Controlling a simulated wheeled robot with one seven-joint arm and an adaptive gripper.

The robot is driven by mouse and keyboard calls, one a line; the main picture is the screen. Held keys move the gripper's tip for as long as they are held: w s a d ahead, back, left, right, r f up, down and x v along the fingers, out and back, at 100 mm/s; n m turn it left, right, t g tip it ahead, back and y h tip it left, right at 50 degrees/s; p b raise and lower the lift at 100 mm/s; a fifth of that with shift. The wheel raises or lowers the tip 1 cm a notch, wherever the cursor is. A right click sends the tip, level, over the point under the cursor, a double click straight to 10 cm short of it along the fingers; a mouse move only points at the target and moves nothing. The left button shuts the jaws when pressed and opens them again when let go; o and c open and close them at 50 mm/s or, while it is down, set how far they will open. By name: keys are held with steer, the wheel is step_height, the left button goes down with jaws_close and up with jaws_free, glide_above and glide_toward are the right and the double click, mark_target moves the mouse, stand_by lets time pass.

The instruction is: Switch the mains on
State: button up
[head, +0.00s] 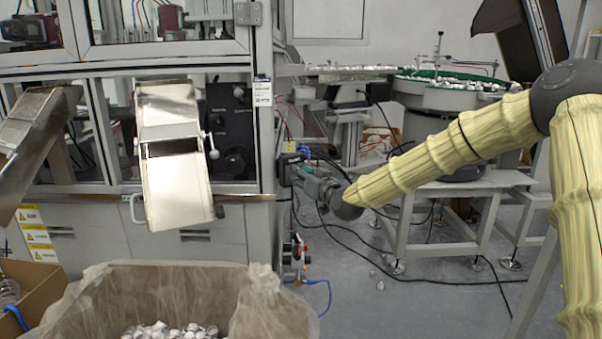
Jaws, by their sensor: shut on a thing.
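My arm reaches in from the right, and my gripper (297,170) is at the right side of the machine cabinet (267,130), just below the white label. The gripper is small in the picture, and its fingers appear shut at a dark switch box (287,160) on that side. The mains switch itself is mostly hidden by the fingers, so its position, on or off, cannot be read.
A bin (255,305) with a plastic liner and white caps stands in front. A steel chute (175,165) juts from the machine. A green-rimmed bowl feeder (450,95) stands on a frame behind my arm. Cables (400,277) lie across the floor.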

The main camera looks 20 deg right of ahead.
steer(key=shift+w+d+f+m+b, duration=0.15)
steer(key=shift+f+m+b, duration=0.1)
steer(key=shift+m, duration=2.35)
steer(key=shift+s+d+f+m+b, duration=0.1)
steer(key=shift+d+f+m+b, duration=0.15)
steer(key=shift+m, duration=2.35)
steer(key=shift+w+d+f+m+b, duration=0.15)
steer(key=shift+m+b, duration=0.1)
steer(key=shift+m, duration=2.35)
steer(key=shift+s, duration=0.1)
steer(key=o, duration=0.8)
steer(key=shift+o, duration=0.2)
steer(key=v, duration=1.2)
